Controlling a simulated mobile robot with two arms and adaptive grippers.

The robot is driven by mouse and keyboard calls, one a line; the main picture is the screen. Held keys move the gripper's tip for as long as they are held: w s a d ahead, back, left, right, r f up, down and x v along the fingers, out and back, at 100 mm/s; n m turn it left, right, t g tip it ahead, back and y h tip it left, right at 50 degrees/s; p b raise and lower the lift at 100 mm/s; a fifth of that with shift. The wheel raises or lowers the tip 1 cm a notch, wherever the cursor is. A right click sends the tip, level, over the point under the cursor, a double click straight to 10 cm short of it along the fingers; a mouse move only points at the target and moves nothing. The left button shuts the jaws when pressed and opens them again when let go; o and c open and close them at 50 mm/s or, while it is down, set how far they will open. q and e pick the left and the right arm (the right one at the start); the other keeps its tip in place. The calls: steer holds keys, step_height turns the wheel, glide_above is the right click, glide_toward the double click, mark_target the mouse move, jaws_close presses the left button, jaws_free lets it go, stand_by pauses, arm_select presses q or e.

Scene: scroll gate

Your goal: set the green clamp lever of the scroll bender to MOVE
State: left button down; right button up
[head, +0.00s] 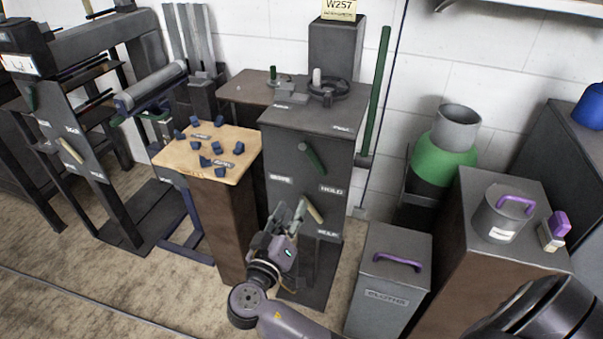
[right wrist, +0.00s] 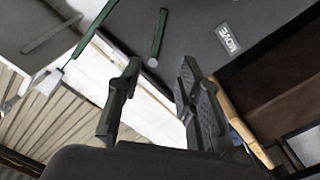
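The scroll bender (head: 300,127) is a dark grey cabinet in the middle of the head view. Its green clamp lever (head: 312,158) is on the front face, slanting down to the right between a left label (head: 280,179), too small to read surely, and the HOLD label (head: 331,189). The lever (right wrist: 159,36) also shows in the right wrist view, beyond the fingertips, with the MOVE label (right wrist: 228,38) to its right. My right gripper (head: 291,216) is below the lever in the head view. Its fingers (right wrist: 158,84) are apart and empty. My left gripper is out of view.
A tan-handled lever (head: 314,214) sits lower on the bender, close to my right gripper. A long green bar (head: 379,92) stands at its right. A wooden-topped stand with blue blocks (head: 178,157) is at left; a grey bin (head: 392,279) is at right.

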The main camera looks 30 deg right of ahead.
mark_target(316, 165)
steer(key=x, duration=1.7)
steer(key=shift+d, duration=0.1)
steer(key=shift+c, duration=0.3)
jaws_close()
